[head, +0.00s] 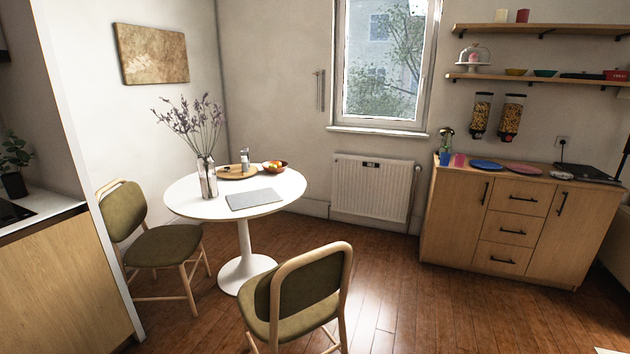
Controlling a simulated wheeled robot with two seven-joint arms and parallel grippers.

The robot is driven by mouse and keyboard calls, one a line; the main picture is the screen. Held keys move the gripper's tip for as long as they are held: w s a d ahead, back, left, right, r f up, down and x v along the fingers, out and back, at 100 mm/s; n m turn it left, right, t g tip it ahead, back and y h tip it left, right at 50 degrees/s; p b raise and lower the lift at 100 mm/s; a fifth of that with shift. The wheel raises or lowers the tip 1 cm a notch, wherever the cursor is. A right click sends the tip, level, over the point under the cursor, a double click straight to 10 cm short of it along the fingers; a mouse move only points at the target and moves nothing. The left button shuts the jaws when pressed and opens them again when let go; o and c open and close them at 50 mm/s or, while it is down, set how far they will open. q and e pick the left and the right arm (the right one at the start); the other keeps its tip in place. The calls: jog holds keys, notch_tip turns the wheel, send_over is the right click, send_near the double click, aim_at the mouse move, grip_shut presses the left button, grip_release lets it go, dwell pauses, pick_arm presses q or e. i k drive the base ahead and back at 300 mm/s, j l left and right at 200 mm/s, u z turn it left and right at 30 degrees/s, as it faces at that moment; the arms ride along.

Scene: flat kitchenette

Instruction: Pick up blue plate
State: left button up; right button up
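The blue plate (486,164) lies flat on top of the wooden sideboard (454,214) at the right of the head view. It sits between a red cup (459,160) on its left and a pink plate (523,169) on its right. The sideboard is across the room from me. Neither of my grippers shows in this view, and nothing of my arms is near the plate.
A round white table (190,205) and two green chairs (165,247) (307,290) stand at the left and middle. A white radiator (372,189) is on the back wall. Wooden floor (400,305) is open in front of the sideboard, right of the near chair.

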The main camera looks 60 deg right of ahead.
aim_at(483, 164)
jog(key=l+z, duration=0.1)
jog(key=l, duration=0.5)
jog(key=l+z, duration=0.1)
jog(key=l, duration=0.5)
jog(key=i+l+z, duration=0.1)
jog(key=l, duration=0.5)
jog(key=i+l+z, duration=0.1)
jog(key=l, duration=0.45)
jog(key=i+l+z, duration=0.1)
jog(key=l, duration=0.5)
jog(key=i+l+z, duration=0.1)
jog(key=l, duration=0.45)
jog(key=i+l+z, duration=0.15)
jog(key=l, duration=0.45)
jog(key=i+l+z, duration=0.1)
jog(key=l, duration=0.45)
jog(key=z, duration=2.7)
jog(key=j, duration=0.1)
